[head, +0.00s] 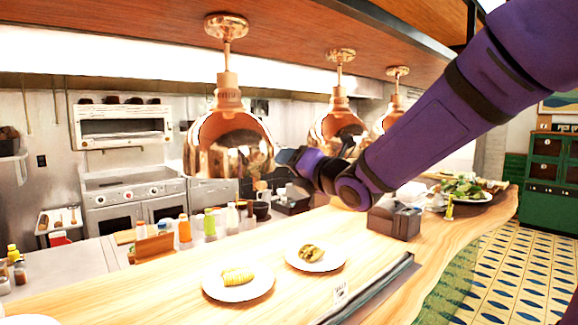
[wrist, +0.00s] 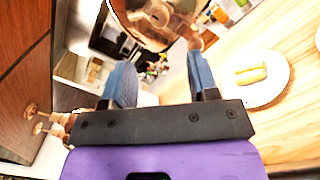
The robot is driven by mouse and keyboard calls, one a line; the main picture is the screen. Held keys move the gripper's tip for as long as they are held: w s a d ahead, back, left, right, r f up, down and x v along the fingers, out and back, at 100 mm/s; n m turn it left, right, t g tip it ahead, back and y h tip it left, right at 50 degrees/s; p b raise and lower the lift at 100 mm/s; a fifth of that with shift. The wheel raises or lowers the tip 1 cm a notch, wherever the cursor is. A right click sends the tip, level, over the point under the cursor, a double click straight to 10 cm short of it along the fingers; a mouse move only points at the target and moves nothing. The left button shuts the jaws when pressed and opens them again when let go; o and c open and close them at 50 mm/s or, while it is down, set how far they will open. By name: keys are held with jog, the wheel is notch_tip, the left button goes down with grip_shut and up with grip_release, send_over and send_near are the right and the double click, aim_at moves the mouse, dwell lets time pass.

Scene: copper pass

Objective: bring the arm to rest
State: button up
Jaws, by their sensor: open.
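My purple arm reaches in from the upper right of the head view, over the wooden counter (head: 380,262). My gripper (head: 290,157) is beside the nearest copper lamp (head: 228,140), partly overlapped by my own wrist in that view. In the wrist view, the two blue fingers of my gripper (wrist: 162,80) stand apart with nothing between them. The copper lamp (wrist: 150,15) shows large just beyond the fingertips; I cannot tell whether they touch it.
Two more copper lamps (head: 338,128) (head: 395,100) hang farther along. Below are a plate with corn (head: 238,294), a plate with a taco-like item (head: 316,265), a dark box (head: 394,222) and a salad platter (head: 470,197). Several bottles (head: 184,230) line the far side.

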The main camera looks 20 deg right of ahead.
dwell(0.3)
jog(key=s+d+f+m+g+h, duration=0.1)
jog(key=s+f+m+g+h, duration=0.1)
jog(key=s+m, duration=0.7)
jog(key=s+d+f+m+g+h, duration=0.1)
jog(key=s+f+m+g, duration=0.3)
jog(key=s+m, duration=0.5)
jog(key=s+d+f+m+g+h, duration=0.1)
jog(key=s+f+m+g+h, duration=0.1)
jog(key=s+m+g, duration=0.4)
jog(key=s+f+m, duration=0.1)
jog(key=s+m, duration=0.2)
jog(key=m, duration=0.3)
jog(key=shift+d+m+h, duration=0.3)
jog(key=shift+m, duration=0.1)
